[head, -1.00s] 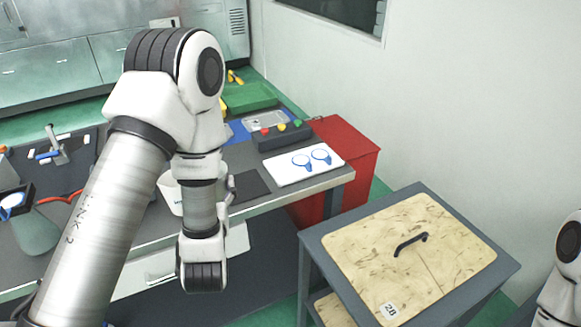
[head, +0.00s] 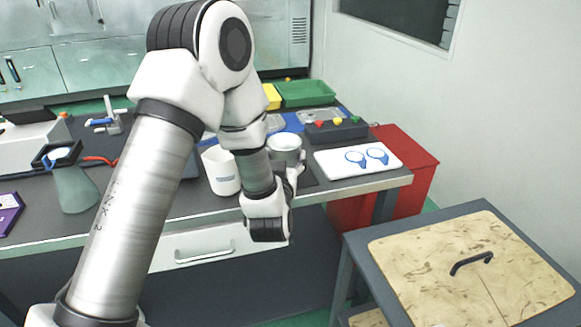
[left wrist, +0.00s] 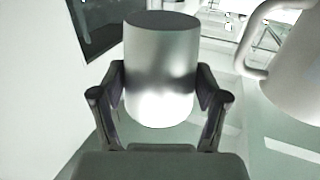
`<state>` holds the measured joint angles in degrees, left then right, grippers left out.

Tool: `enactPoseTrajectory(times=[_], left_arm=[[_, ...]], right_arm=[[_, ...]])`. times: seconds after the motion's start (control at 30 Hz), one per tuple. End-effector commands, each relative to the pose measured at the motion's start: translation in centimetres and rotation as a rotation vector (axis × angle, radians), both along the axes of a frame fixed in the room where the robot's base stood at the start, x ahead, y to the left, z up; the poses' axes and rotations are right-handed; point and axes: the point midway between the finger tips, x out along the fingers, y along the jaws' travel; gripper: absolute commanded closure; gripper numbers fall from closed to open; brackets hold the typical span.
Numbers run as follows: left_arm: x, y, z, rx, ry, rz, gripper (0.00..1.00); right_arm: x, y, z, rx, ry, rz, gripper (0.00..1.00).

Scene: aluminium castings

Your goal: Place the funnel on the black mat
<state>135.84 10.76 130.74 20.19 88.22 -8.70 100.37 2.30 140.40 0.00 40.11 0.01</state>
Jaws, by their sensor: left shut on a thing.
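The funnel, a plain grey metallic cylinder (left wrist: 160,70), sits between the two fingers of my left gripper (left wrist: 160,112) in the left wrist view. In the head view, its pale round rim (head: 285,141) shows behind my left wrist, and its lower part is partly hidden. My left gripper (head: 294,172) is shut on it above or close to the black mat (head: 309,179). Only a strip of the mat shows; whether the funnel touches it I cannot tell. My right gripper is out of view.
A white jug (head: 221,173) stands just left of the funnel; its handle shows in the left wrist view (left wrist: 255,45). A white board with blue rings (head: 340,166) lies to the right. A dark button box (head: 335,131) stands behind. A wooden-topped stand (head: 430,262) is at front right.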

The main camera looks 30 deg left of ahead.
Motion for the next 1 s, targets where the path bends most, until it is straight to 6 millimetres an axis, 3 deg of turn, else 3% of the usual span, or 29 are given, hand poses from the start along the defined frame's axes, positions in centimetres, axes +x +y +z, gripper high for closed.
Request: enactPoseTrajectory(times=[0.1, 0.23, 0.5, 0.83, 0.87, 0.9, 0.93, 1.0], left_arm=[[2.9, 0.9, -0.1, 0.000, -0.002, 0.002, 0.65], [4.6, 1.4, -0.4, 0.001, 0.000, 0.001, 0.65], [4.9, 1.4, -4.0, 0.000, 0.004, 0.000, 0.65], [4.8, 1.5, -4.4, 0.000, 0.000, 0.000, 0.65], [4.8, 1.5, -4.4, 0.000, 0.001, 0.000, 0.23], [4.8, 1.5, -4.3, 0.000, 0.001, 0.000, 0.09], [4.8, 1.5, -4.3, 0.000, 0.001, 0.000, 0.01], [4.8, 1.5, -4.3, 0.000, 0.001, 0.000, 0.01]], right_arm=[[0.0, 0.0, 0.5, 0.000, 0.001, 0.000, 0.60], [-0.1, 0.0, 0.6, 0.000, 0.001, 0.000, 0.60], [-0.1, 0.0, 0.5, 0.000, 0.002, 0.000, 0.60], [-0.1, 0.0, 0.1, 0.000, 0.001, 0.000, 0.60], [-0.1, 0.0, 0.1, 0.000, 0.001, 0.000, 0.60], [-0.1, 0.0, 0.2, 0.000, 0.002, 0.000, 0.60], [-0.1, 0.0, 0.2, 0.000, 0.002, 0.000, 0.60], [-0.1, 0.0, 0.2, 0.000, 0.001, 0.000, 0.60]])
